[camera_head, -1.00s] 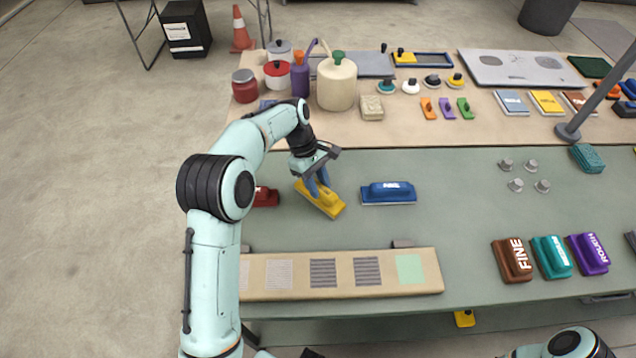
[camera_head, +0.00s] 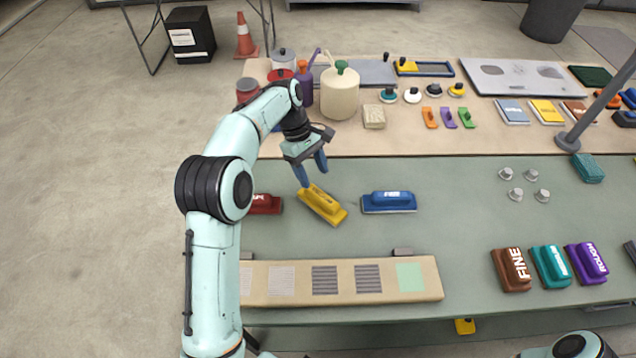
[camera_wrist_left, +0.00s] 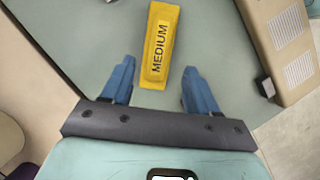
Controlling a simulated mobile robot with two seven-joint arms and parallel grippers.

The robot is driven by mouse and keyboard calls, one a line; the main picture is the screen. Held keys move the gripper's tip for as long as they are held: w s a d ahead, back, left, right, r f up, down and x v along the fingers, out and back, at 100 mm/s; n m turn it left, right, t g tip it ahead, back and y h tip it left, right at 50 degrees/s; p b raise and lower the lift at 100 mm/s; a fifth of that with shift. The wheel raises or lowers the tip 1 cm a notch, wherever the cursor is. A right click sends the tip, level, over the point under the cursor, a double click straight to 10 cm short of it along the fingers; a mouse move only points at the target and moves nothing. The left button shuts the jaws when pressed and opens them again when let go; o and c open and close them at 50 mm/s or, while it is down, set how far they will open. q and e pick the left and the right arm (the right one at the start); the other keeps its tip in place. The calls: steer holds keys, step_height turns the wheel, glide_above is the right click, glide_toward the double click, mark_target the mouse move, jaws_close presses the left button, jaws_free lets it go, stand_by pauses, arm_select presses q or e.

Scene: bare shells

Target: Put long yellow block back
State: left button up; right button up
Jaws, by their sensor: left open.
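The long yellow block (camera_head: 322,204) lies tilted in angle on the green table top, between a red block (camera_head: 265,204) and a blue block (camera_head: 388,202). In the left wrist view the yellow block (camera_wrist_left: 158,46) shows the word MEDIUM and lies ahead of the fingers. My left gripper (camera_head: 311,172) is open and empty, just behind and above the yellow block's far end. Its two blue fingers (camera_wrist_left: 157,95) are spread apart, with the block's near end between their lines. Only a part of my right arm shows at the bottom right; its gripper is out of view.
A beige board (camera_head: 340,281) with grey patches and one green patch lies along the front edge. Brown (camera_head: 511,269), teal (camera_head: 551,266) and purple (camera_head: 586,262) blocks stand front right. A beige jug (camera_head: 340,92) and pots stand behind the arm.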

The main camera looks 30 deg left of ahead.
arm_select(q)
steer(key=p+v, duration=0.1)
steer(key=v, duration=0.4)
steer(key=shift+f, duration=0.15)
stand_by(0.3)
